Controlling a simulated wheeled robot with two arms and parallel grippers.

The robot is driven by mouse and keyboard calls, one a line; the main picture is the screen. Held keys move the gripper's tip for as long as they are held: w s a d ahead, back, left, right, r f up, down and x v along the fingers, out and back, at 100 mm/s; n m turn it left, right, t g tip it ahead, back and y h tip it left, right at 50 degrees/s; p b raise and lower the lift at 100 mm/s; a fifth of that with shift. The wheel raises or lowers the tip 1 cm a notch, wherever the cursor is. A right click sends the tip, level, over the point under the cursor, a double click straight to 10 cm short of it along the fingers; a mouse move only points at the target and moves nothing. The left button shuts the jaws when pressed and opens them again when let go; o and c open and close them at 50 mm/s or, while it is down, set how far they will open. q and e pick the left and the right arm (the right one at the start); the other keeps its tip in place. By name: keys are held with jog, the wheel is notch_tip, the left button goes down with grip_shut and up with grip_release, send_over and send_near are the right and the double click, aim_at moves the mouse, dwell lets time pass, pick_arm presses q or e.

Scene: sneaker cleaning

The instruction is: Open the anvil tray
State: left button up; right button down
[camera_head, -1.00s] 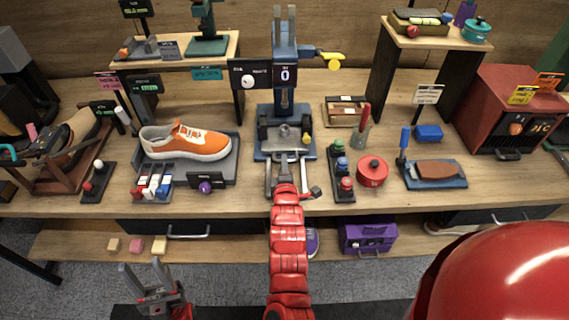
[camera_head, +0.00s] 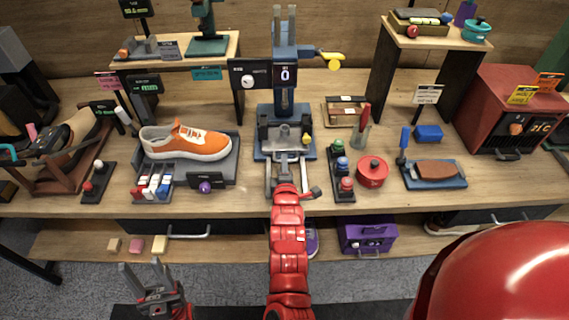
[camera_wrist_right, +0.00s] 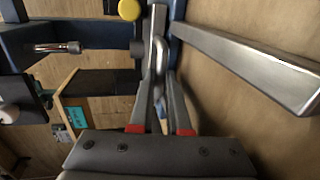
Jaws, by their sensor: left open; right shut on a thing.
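The blue press (camera_head: 284,95) stands at the middle of the table, with a "0" display on its column. Its anvil tray (camera_head: 286,157) is a grey metal piece at the base, with metal rails reaching toward the front edge. My right gripper (camera_head: 287,187) is at the front of these rails, mostly hidden by my red arm. In the right wrist view my right gripper (camera_wrist_right: 162,75) is shut on a metal handle (camera_wrist_right: 161,55), beside a thick metal bar (camera_wrist_right: 250,62). My left gripper (camera_head: 143,276) is open and empty, low in front of the table.
An orange sneaker (camera_head: 186,142) on a grey stand is left of the press. A button panel (camera_head: 341,170), a red pot (camera_head: 372,172) and a blue tray with a brown block (camera_head: 436,171) are to the right. A lower shelf (camera_head: 80,243) lies below the table's front edge.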

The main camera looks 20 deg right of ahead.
jog(key=p+v, duration=0.1)
jog(key=v, duration=0.2)
jog(key=f+p+v, duration=0.1)
jog(key=v, duration=0.3)
jog(key=f+p+v, duration=0.1)
jog(key=v, duration=0.3)
jog(key=shift+s+a+f+p, duration=0.2)
jog(key=shift+s+p, duration=0.15)
jog(key=shift+s, duration=0.05)
jog(key=shift+s+a, duration=0.1)
jog(key=shift+s, duration=0.3)
jog(key=c, duration=1.2)
grip_release()
jog(key=shift+o, duration=0.2)
jog(key=shift+w, duration=0.1)
